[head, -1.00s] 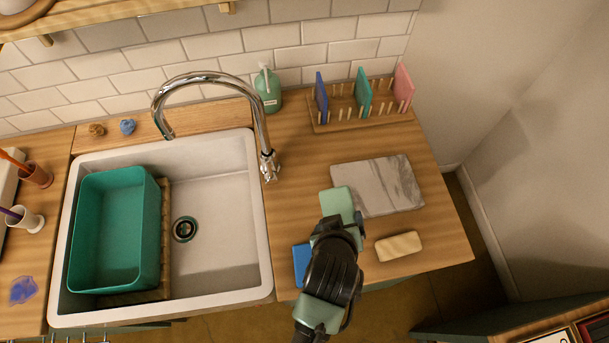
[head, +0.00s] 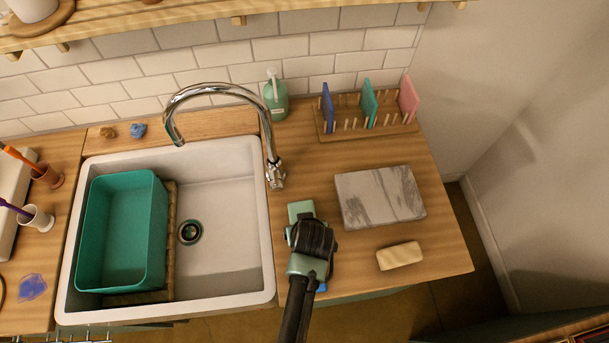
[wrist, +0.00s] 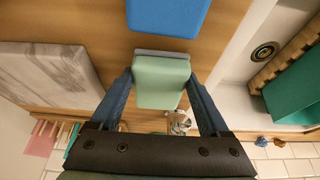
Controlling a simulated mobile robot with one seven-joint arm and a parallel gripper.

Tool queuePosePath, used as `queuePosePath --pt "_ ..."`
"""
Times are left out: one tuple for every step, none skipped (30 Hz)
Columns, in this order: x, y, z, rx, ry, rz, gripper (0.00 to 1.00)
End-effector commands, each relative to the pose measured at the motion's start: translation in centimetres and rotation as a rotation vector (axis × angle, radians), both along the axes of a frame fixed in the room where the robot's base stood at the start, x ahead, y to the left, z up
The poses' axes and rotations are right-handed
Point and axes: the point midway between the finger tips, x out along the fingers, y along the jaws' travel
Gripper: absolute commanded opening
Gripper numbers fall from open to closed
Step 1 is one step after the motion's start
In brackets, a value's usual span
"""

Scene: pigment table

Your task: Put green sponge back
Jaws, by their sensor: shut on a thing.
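My gripper (wrist: 160,88) is shut on the pale green sponge (wrist: 160,80), with a finger on each side of it. In the head view the green sponge (head: 300,209) shows past the front of my gripper (head: 303,220), over the counter just right of the sink. I cannot tell its height above the wood. A blue sponge (wrist: 168,14) lies on the counter on the near side; in the head view my gripper and arm hide most of it. A cream sponge (head: 400,256) lies at the front right.
A grey marbled slab (head: 379,196) lies right of my gripper. A pegged wooden rack (head: 340,131) holds blue, teal and pink upright pieces at the back. A green bottle (head: 275,98) and the tall tap (head: 271,150) stand nearby. The sink (head: 225,155) holds a teal tub (head: 120,235).

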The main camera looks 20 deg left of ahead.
Motion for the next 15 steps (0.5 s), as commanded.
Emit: queuePosePath --pt "0.0 0.0 -0.5 0.000 0.002 0.000 0.35" --pt "0.0 0.0 -0.8 0.000 0.000 0.000 0.35" --pt "0.0 0.0 -1.0 0.000 0.000 0.000 0.35" --pt "0.0 0.0 -1.1 0.000 0.000 0.000 0.35" --pt "0.0 0.0 -1.2 -0.001 -0.002 0.001 0.35" --pt "0.1 0.0 -1.2 0.000 -0.002 0.001 0.35" --pt "0.1 0.0 -1.2 0.000 -0.002 0.001 0.35" --pt "0.1 0.0 -1.2 0.000 -0.002 0.001 0.35" --pt "0.0 0.0 -1.2 0.000 -0.002 0.001 0.35" --pt "0.0 0.0 -1.2 0.000 -0.002 0.001 0.35" --pt "0.0 0.0 -1.2 0.000 -0.002 0.001 0.35" --pt "0.0 0.0 -1.2 0.000 -0.002 0.001 0.35" --pt "0.0 0.0 -1.3 0.000 -0.002 0.001 0.35" --pt "0.0 0.0 -1.4 -0.001 -0.002 0.001 0.35" --pt "0.0 0.0 -1.6 -0.001 -0.002 0.001 0.35"
